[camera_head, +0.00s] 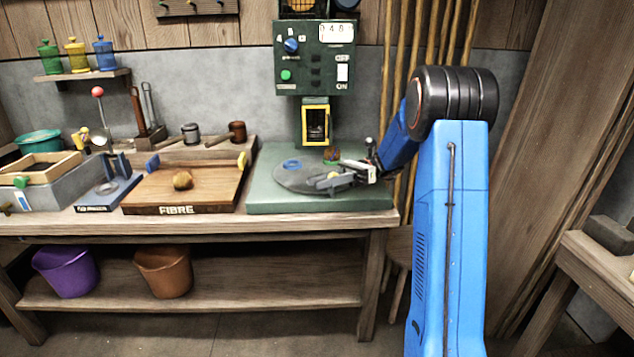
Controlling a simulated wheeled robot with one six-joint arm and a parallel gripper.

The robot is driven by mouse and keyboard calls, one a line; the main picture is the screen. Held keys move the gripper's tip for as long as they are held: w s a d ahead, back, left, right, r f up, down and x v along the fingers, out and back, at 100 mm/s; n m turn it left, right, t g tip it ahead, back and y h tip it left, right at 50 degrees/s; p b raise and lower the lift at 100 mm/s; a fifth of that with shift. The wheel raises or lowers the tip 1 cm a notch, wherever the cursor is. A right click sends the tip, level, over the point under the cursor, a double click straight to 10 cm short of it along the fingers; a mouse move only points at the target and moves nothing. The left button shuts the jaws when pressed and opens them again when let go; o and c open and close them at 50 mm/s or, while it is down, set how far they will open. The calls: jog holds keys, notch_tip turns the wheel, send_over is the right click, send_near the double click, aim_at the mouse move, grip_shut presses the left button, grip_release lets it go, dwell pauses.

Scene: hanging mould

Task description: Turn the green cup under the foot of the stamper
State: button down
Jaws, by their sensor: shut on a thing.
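The stamper is a tall green machine (315,58) at the back of the bench, with a yellow-framed foot (316,125) hanging over its base. A round grey turntable (293,180) lies on the green base. A blue ring-shaped cup (291,164) is at the back left. My gripper (332,178) reaches in from the right, low over the turntable's front right, shut around a small yellow thing (333,175), partly hidden by the fingers.
A blue stand (107,192) and a grey box (50,190) are farther left. Vertical poles (398,80) stand behind my arm. The base's front right corner is clear.

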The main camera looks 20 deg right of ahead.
jog(key=shift+d, duration=0.2)
dwell(0.4)
jog(key=c, duration=1.4)
grip_release()
